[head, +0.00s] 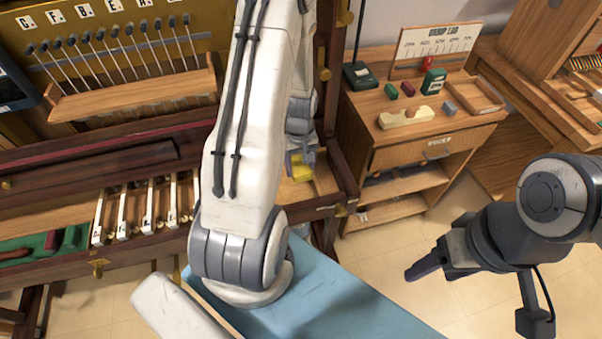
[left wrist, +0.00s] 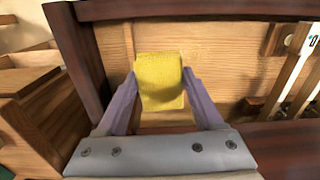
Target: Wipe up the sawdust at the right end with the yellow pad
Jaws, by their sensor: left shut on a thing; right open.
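The yellow pad (left wrist: 160,82) is held between the two fingers of my left gripper (left wrist: 160,88) in the left wrist view. In the head view the yellow pad (head: 301,172) shows below my left gripper (head: 300,158), over the bare wooden right end (head: 322,178) of the piano. My left arm hides part of this area. Whether the pad touches the wood I cannot tell. Faint pale specks that may be sawdust (left wrist: 196,54) lie on the wood near the pad. My right gripper (head: 428,268) is open and empty over the floor, right of the blue bench.
Loose piano keys (head: 148,208) lie in the frame left of my left arm. A dark red rim (left wrist: 88,60) borders the wooden end. A side cabinet (head: 425,140) with small tools and blocks stands at right. A blue bench top (head: 335,300) is in front.

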